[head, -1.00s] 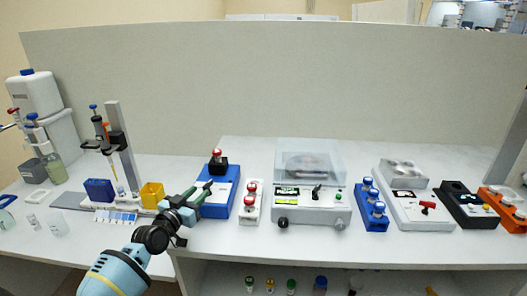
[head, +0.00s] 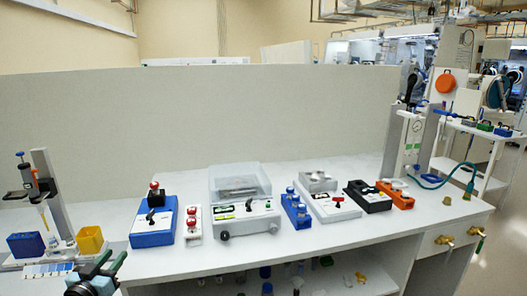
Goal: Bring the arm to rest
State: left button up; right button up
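My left gripper (head: 112,258) shows at the lower left of the head view, in front of the bench's front edge. Its two green fingers stand apart with nothing visible between them, so it is open and empty. The blue wrist part behind the fingers shows at the bottom edge; most of the arm is out of the picture. The gripper is right of and below the yellow box (head: 90,241) and left of the blue mixer (head: 153,224). It does not appear to touch either. My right gripper is not in view.
The white bench (head: 330,240) carries a pipette stand (head: 52,195), a blue box (head: 26,246), a centrifuge (head: 244,218), a blue vial rack (head: 296,210), and black and orange devices. A shelf with small bottles lies below.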

pick_arm(q)
jog(key=s+d+f+m+g+h, duration=0.1)
jog(key=s+d+f+g, duration=0.1)
jog(key=s+d+f, duration=0.55)
jog(key=s+d+f+g, duration=0.2)
jog(key=s+d+f, duration=0.2)
jog(key=s+f, duration=0.55)
jog(key=s+d+f+g, duration=0.1)
jog(key=s+d+f, duration=0.1)
jog(key=s, duration=0.5)
jog(key=s+d+f+g, duration=0.2)
jog(key=s+d+f, duration=0.1)
jog(key=s, duration=0.4)
jog(key=s+d+f+g, duration=0.1)
jog(key=s+d+f, duration=0.2)
jog(key=s, duration=0.4)
jog(key=shift+s+d+f+g+y, duration=0.2)
jog(key=shift+s+f+g+y, duration=0.15)
jog(key=shift+f, duration=0.2)
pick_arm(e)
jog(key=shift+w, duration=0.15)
